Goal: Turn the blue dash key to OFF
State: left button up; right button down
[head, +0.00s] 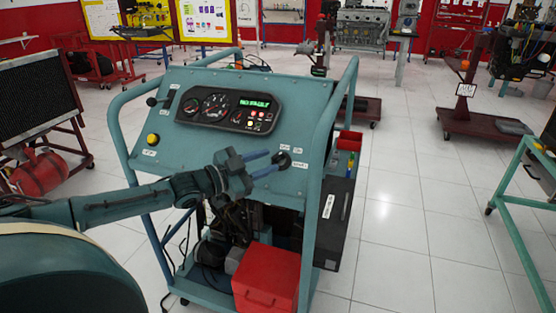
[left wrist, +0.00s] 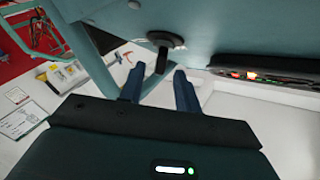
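The dash key (head: 283,158) is a dark round switch with a lever, low on the right of the sloped blue-green panel (head: 180,150). In the left wrist view the key (left wrist: 164,56) hangs from its round base, its lever pointing toward my fingers. My left gripper (head: 273,161) is at the key with two blue fingers apart. In the left wrist view the left gripper (left wrist: 160,84) has the lever tip between its fingers, with gaps on both sides. The small labels by the key are unreadable. My right gripper is in neither view.
The panel carries a gauge cluster (head: 227,111) with a lit green display, a yellow button (head: 153,139) and a lever at upper left. Tubular frame rails (head: 323,120) flank the panel. A red box (head: 266,279) sits low on the cart.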

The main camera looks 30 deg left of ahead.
aim_at(278, 161)
pick_arm(q)
jog(key=shift+x, duration=2.2)
grip_shut()
